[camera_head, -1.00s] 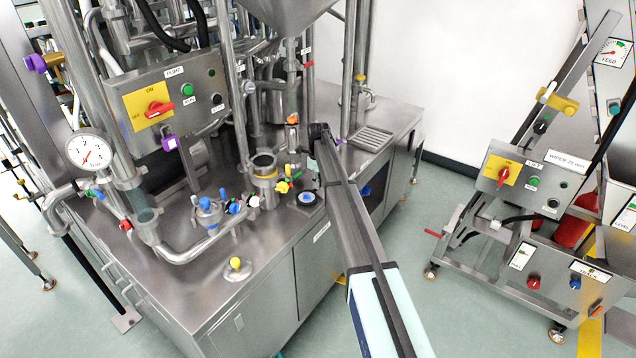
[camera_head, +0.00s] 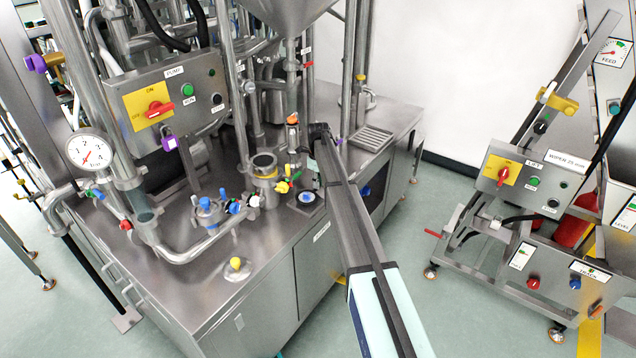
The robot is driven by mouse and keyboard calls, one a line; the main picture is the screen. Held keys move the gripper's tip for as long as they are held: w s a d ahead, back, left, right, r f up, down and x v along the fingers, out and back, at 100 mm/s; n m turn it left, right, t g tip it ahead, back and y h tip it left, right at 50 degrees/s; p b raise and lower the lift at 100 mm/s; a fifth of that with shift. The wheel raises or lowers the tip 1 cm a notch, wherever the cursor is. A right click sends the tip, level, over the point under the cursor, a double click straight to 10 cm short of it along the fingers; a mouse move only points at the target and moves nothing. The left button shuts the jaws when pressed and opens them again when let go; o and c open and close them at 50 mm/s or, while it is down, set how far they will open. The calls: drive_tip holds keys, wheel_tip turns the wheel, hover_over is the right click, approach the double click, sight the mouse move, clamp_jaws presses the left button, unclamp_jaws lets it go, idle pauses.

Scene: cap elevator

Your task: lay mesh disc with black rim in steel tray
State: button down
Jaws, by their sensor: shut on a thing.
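My arm reaches from the bottom of the view up over the steel bench. My gripper (camera_head: 314,172) is at its far end, low over the bench top and largely hidden by my own arm. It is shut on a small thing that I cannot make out. I cannot pick out the mesh disc with the black rim for certain. A ribbed steel tray (camera_head: 372,138) lies on the bench top to the right of and behind my gripper, apart from it.
A small block with a round blue-and-white face (camera_head: 307,197) sits just below my gripper. A steel pot with a yellow band (camera_head: 264,171) and coloured valves stand close on the left. Upright pipes rise behind. The bench front right of the tray is clear.

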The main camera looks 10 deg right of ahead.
drive_tip(key=shift+f+b, duration=0.3)
drive_tip(key=shift+f, duration=0.6)
idle(2.0)
drive_tip(key=c, duration=1.1)
unclamp_jaws()
drive_tip(key=shift+r, duration=0.1)
drive_tip(key=shift+r+p, duration=1.35)
drive_tip(key=shift+r, duration=2.1)
